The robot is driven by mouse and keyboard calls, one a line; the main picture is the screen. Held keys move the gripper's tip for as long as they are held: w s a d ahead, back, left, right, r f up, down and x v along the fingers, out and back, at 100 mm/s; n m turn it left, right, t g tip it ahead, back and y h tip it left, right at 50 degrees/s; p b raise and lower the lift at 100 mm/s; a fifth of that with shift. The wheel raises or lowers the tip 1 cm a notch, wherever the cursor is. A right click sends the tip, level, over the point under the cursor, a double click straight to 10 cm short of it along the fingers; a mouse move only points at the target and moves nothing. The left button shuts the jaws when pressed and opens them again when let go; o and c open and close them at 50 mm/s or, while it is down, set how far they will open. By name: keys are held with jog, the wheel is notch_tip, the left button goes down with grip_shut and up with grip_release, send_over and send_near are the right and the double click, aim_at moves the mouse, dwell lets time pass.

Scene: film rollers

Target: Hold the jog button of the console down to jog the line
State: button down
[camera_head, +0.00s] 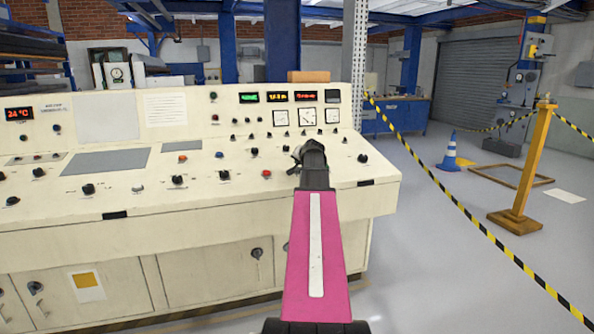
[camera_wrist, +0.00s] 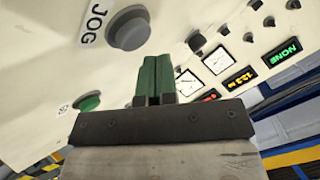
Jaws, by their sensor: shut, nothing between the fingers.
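The cream control console (camera_head: 120,210) fills the left and middle of the head view. In the wrist view a large grey round button (camera_wrist: 129,30) sits beside a label reading JOG (camera_wrist: 95,23). My gripper (camera_wrist: 157,60) is shut, its green fingers together and empty. In that picture its tips are right of and below the grey button, with a gap between them. I cannot tell how far they are from the panel. In the head view my arm covers part of the console's right side, and I cannot make out the jog button there.
A green button (camera_wrist: 87,103) is left of my fingers in the wrist view. Black knobs and a red button (camera_head: 266,174) dot the console near my arm.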

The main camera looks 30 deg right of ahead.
jog(key=shift+w+f, duration=0.2)
jog(key=shift+f, duration=0.65)
dwell(1.4)
jog(key=shift+r, duration=0.1)
dwell(1.5)
jog(key=shift+s+r, duration=0.2)
jog(key=shift+r, duration=0.55)
jog(key=shift+r, duration=0.1)
jog(key=shift+s+a+r, duration=0.1)
jog(key=shift+s+r, duration=0.1)
jog(key=shift+r, duration=0.6)
jog(key=shift+s+r, duration=0.15)
jog(key=shift+r, duration=0.6)
jog(key=shift+s+a+r, duration=0.1)
jog(key=shift+s+r, duration=0.1)
jog(key=shift+r, duration=0.6)
